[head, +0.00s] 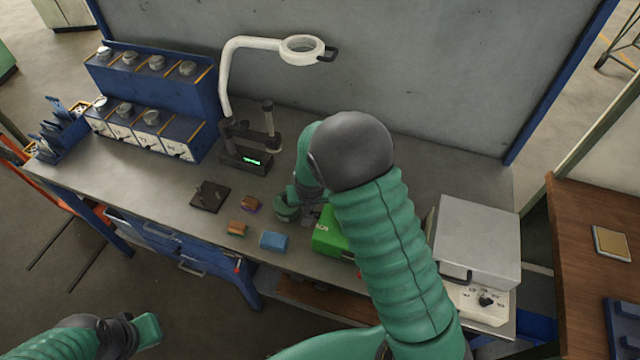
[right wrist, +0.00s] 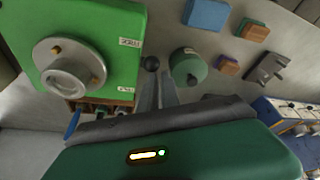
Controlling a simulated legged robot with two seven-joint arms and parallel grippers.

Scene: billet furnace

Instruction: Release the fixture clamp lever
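A green box (head: 328,238) stands on the bench, partly hidden behind my right arm. In the right wrist view the green box (right wrist: 112,20) shows a round metal knob (right wrist: 70,68) and small white labels. A green cylinder (right wrist: 187,67) is just right of the fingers. The right fingers are close together, their gap unclear. My left gripper (head: 148,330) is low at the left, away from the bench; its fingers are not clear.
A blue block (head: 273,241), small brown blocks (head: 237,228) and a dark plate (head: 210,196) lie on the bench. A ring lamp (head: 302,48) stands behind. A grey-lidded box (head: 478,235) is at right, blue knobbed units (head: 155,85) at left.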

